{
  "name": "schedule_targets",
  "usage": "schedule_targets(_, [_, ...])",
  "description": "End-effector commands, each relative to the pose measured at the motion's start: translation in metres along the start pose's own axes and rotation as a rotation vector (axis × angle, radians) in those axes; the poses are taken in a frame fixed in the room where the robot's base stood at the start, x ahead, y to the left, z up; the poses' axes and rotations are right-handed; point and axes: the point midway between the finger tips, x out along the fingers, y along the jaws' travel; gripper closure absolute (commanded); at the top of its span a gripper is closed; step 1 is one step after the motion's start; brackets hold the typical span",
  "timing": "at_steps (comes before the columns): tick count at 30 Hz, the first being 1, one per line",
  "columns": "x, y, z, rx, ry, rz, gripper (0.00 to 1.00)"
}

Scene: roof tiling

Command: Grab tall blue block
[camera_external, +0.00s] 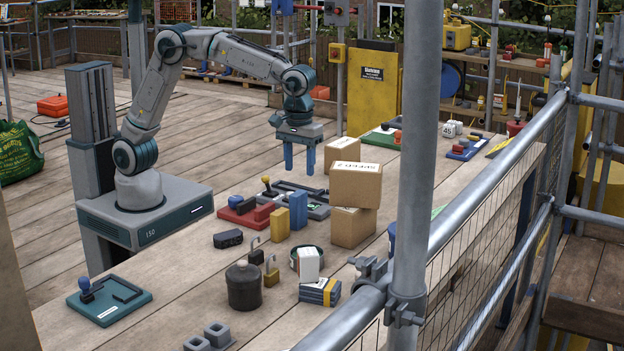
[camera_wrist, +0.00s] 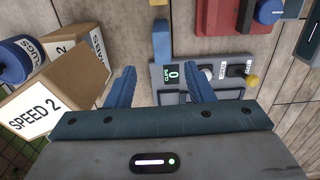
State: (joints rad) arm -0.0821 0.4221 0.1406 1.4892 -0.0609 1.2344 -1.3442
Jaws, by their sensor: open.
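The tall blue block (camera_external: 298,210) stands upright on the wooden bench, close to a yellow block (camera_external: 280,225) and left of the stacked cardboard boxes. My gripper (camera_external: 299,172) is open and empty, pointing down above the bench, higher than the blue block and farther back. In the wrist view the blue block (camera_wrist: 161,43) shows just ahead of the gap between my two blue fingers (camera_wrist: 160,75), apart from both.
Cardboard boxes (camera_external: 355,186) are stacked right of the block. A red holder (camera_external: 247,214) lies to its left and a grey panel (camera_wrist: 180,78) with a yellow-knobbed lever lies beneath my gripper. Padlocks (camera_external: 271,270) and a dark pot (camera_external: 244,287) stand nearer the camera.

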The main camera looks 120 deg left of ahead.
Motion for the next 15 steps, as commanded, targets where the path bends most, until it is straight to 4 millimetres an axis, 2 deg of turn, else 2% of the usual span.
schedule_targets(3, [0.026, -0.001, 0.0, 0.001, -0.001, -0.005, 0.52])
schedule_targets(9, [0.061, -0.001, 0.0, 0.002, 0.0, -0.003, 0.52])
schedule_targets(15, [0.075, -0.001, 0.0, 0.003, 0.0, -0.001, 0.52])
